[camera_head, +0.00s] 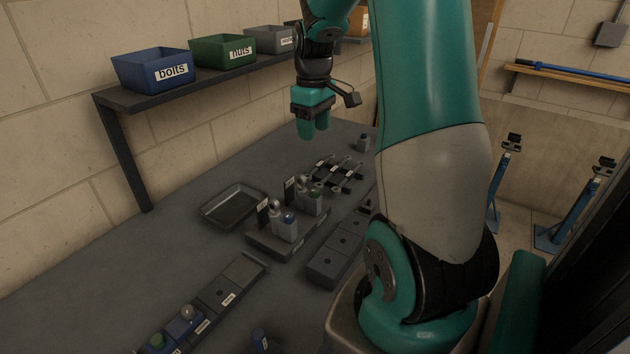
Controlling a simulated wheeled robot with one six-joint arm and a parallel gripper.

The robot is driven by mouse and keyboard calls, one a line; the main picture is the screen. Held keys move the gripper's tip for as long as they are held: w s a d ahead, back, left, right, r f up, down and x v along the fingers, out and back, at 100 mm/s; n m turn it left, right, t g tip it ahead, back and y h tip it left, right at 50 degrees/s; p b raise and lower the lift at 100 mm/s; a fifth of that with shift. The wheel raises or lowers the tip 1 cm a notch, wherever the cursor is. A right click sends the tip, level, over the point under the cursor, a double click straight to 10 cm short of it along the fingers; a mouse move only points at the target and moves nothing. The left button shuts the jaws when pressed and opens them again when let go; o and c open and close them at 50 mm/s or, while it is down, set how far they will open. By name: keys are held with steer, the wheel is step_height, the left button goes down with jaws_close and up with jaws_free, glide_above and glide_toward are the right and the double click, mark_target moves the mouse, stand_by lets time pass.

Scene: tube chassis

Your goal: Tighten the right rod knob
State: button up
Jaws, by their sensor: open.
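My gripper (314,128) hangs fingers down above the far part of the grey bench, well clear of the parts below. Its fingers are apart and nothing shows between them. On a dark base plate (262,243) mid-bench stand two grey blocks side by side. The nearer block (287,231) has a blue top, and the farther block (311,206) has a green top. Beside each is a silver rounded piece, one nearer (273,204) and one farther (302,182), with a small black label plate. I cannot tell which piece is the right rod knob.
An empty dark tray (209,210) lies left of the plate. Dark rods on a rack (347,174) lie beyond it. A strip (243,271) holding blue and green parts is in front. A wall shelf (135,101) carries blue, green and grey bins. My arm hides the right side.

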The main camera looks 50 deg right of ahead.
mark_target(315, 191)
steer(key=f+p, duration=0.2)
steer(key=f, duration=1.5)
steer(key=shift+d+f, duration=0.2)
steer(key=shift+c, duration=0.3)
